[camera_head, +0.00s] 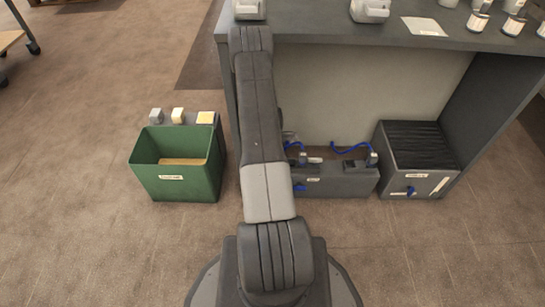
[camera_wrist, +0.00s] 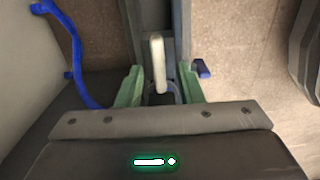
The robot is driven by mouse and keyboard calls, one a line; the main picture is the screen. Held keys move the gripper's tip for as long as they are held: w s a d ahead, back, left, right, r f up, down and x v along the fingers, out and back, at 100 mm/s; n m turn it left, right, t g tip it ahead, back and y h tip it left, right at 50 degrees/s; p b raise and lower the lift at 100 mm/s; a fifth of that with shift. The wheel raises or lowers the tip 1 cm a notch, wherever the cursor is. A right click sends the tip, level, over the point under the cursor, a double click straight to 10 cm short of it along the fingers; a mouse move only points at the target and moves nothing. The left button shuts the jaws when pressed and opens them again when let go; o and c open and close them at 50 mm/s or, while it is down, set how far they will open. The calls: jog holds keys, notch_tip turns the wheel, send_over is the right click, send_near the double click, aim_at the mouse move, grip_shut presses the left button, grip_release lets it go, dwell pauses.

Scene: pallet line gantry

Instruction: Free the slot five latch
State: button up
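In the wrist view, my gripper (camera_wrist: 160,82) has its two green fingers apart. A pale upright lever (camera_wrist: 157,62) stands between them, with a gap visible on each side. It looks like a latch handle, but no slot number is readable. A blue tab (camera_wrist: 202,68) lies just right of the fingers. In the head view, my arm hides the gripper. A low dark grey unit (camera_head: 342,183) on the floor carries a small fitting at left (camera_head: 303,158) and another at right (camera_head: 372,160), each beside a blue hose.
A blue hose (camera_wrist: 78,60) curves along the left of the wrist view. In the head view, a green bin (camera_head: 175,182) stands left of my arm. A ribbed dark box (camera_head: 415,150) with a blue knob stands at right. The grey bench top (camera_head: 320,22) overhangs behind. The front floor is clear.

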grip_shut()
jog(key=shift+m, duration=0.4)
jog(key=m+b, duration=0.2)
jog(key=m, duration=0.1)
jog(key=shift+w+m, duration=0.15)
jog(key=shift+m, duration=0.15)
jog(key=m+b, duration=0.1)
jog(key=m, duration=0.3)
jog(key=shift+w+d+m, duration=0.1)
jog(key=shift+m, duration=0.2)
jog(key=m+b, duration=0.1)
jog(key=m, duration=0.3)
jog(key=shift+w+d+m, duration=0.1)
jog(key=shift+m, duration=0.2)
jog(key=shift+d+m+b, duration=0.15)
jog(key=shift+m+b, duration=0.25)
jog(key=shift+m, duration=1.8)
